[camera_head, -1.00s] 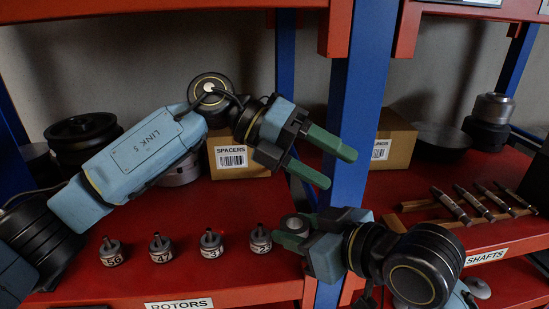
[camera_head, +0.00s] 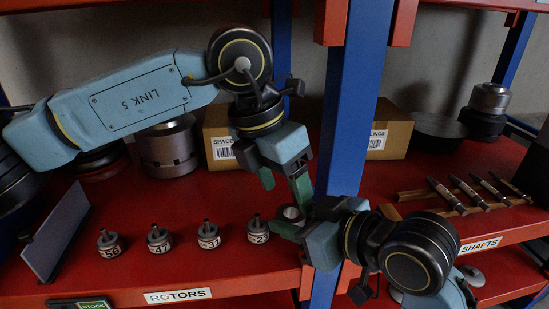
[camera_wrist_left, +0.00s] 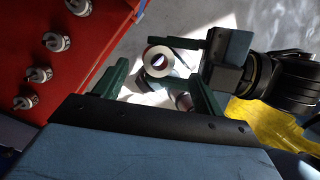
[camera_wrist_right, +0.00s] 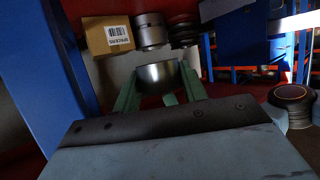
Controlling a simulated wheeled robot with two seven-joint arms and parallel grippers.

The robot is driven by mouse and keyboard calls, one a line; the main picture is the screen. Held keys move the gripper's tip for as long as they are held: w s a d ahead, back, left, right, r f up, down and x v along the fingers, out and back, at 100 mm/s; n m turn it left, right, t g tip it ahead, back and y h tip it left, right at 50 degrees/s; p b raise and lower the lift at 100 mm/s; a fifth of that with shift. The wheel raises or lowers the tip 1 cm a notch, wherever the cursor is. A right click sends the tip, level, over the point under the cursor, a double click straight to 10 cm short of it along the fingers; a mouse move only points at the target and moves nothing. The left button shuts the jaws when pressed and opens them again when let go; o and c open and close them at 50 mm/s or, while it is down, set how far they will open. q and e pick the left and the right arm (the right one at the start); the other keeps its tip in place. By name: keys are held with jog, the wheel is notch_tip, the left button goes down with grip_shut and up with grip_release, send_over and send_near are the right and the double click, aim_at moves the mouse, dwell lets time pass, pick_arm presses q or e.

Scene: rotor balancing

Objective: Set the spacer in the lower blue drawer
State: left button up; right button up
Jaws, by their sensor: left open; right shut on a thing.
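The spacer, a grey metal ring (camera_head: 292,212), is held in my right gripper (camera_head: 291,221) in front of the blue upright. In the right wrist view the spacer (camera_wrist_right: 160,77) sits between the two green fingers. My left gripper (camera_head: 285,184) is open, its fingers pointing down just above the spacer. In the left wrist view the ring (camera_wrist_left: 158,62) shows its hole, between and beyond the open left fingers; I cannot tell whether they touch it. I cannot make out the lower blue drawer for certain in any view.
Several numbered rotors (camera_head: 158,240) stand along the red shelf's front edge above the ROTORS label (camera_head: 178,295). A SPACERS box (camera_head: 218,135) stands behind my left arm. The blue upright (camera_head: 352,100) is close to both grippers. Shafts (camera_head: 463,190) lie on a rack at right.

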aim_at(293, 212)
pick_arm(q)
jog(key=x, duration=0.5)
jog(key=shift+d+f, duration=0.1)
jog(key=shift+f, duration=0.2)
jog(key=shift+c, duration=0.3)
jog(key=c, duration=1.2)
pick_arm(e)
jog(key=o, duration=1.3)
jog(key=shift+c, duration=0.2)
